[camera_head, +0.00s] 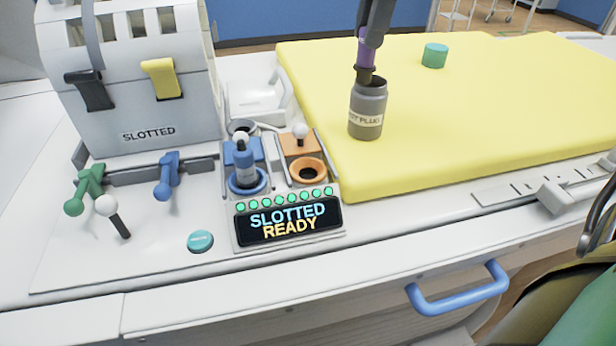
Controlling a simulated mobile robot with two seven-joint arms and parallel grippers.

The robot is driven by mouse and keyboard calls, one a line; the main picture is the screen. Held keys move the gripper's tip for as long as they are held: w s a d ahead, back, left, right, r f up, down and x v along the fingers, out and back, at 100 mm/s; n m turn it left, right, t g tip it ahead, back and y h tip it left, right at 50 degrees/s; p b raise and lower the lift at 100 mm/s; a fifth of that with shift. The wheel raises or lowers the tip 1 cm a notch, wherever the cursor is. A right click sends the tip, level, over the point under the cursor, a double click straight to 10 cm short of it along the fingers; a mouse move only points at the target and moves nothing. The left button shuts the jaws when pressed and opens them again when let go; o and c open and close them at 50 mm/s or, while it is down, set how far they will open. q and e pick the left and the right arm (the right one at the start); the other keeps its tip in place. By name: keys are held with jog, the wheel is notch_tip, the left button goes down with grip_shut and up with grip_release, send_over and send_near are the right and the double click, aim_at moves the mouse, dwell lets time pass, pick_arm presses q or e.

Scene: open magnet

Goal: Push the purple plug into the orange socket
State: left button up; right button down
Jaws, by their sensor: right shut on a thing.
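My right gripper (371,30) comes in from the top and is shut on the purple plug (367,52). The plug is upright, with a dark collar at its lower end. That end is at the mouth of a grey labelled cup (367,115) on the yellow pad; how far it goes in I cannot tell. The orange socket (308,171) is an open ring with a dark hole on the white console, left of the cup and nearer the front. My left gripper is not in view.
A blue plug (244,163) stands in the blue socket beside the orange one. A display (288,222) reads "SLOTTED READY". A white slotted housing (140,90) and levers stand at left. A green cylinder (434,55) sits on the yellow pad (500,110), otherwise mostly clear.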

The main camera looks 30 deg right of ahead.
pick_arm(q)
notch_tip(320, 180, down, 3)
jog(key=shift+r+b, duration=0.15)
jog(key=shift+b, duration=1.05)
pick_arm(e)
jog(key=s+a, duration=0.3)
jog(key=a, duration=1)
jog(key=shift+s, duration=0.2)
pick_arm(q)
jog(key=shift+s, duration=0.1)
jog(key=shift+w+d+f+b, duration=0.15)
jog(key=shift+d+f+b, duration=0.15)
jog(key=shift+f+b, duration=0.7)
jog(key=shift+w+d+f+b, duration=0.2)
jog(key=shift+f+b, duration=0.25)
jog(key=shift+b, duration=0.9)
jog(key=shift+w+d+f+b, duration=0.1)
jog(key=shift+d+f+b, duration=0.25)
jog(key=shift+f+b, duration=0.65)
pick_arm(e)
notch_tip(320, 180, down, 10)
pick_arm(q)
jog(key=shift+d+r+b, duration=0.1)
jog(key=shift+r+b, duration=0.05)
jog(key=shift+b, duration=0.2)
pick_arm(e)
jog(key=shift+f, duration=0.2)
